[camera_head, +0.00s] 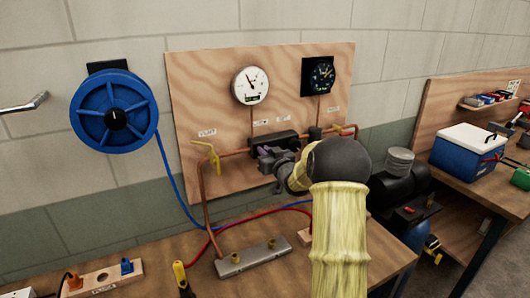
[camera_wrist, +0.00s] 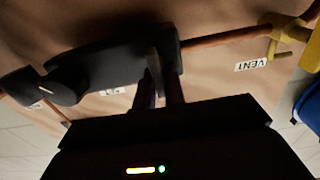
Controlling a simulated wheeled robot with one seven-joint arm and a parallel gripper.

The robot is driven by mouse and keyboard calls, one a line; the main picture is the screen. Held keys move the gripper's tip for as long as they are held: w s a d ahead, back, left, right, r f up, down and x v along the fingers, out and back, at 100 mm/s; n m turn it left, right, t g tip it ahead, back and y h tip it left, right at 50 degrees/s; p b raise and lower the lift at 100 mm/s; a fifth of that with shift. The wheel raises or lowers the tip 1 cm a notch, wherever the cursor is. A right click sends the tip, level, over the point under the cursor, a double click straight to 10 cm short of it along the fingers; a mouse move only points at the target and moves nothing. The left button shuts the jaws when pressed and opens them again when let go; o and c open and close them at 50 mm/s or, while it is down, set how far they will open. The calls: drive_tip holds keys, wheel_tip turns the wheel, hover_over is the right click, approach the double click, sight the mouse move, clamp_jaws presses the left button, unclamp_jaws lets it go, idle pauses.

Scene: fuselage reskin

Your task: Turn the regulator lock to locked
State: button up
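The dark regulator block (camera_head: 288,141) sits on the copper pipe of the wooden panel, with a dark knob (camera_head: 315,132) at its right. In the wrist view the regulator body (camera_wrist: 105,66) shows as a dark shape, with a round knob (camera_wrist: 62,86) bearing a white mark. A small purple part (camera_head: 265,148) shows at the block's left end; I cannot tell whether it is the lock. My gripper (camera_head: 268,158) is at that end. In the wrist view its fingers (camera_wrist: 160,88) reach the block's end, close together. Whether they grip anything is hidden, and the lock's setting is not readable.
A yellow vent handle (camera_head: 208,156) is left of my gripper on the pipe. A white gauge (camera_head: 250,86) and a black gauge (camera_head: 321,76) are above. A blue hose reel (camera_head: 115,112) hangs left. A metal manifold (camera_head: 252,258) lies on the bench below.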

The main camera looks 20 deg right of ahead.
clamp_jaws()
drive_tip(key=shift+f+n+b, duration=0.15)
drive_tip(key=shift+n+b, duration=0.15)
drive_tip(key=shift+b, duration=0.55)
drive_tip(key=shift+a+f+n+b, duration=0.2)
drive_tip(key=shift+f+n+b, duration=0.05)
drive_tip(key=shift+n+b, duration=2.8)
drive_tip(key=shift+a+f+n+b, duration=0.2)
drive_tip(key=shift+a+n+b, duration=0.05)
drive_tip(key=shift+n+b, duration=2.75)
drive_tip(key=shift+a+f+n+b, duration=0.25)
drive_tip(key=shift+n+b, duration=2.3)
drive_tip(key=shift+b, duration=0.95)
drive_tip(key=shift+d, duration=0.1)
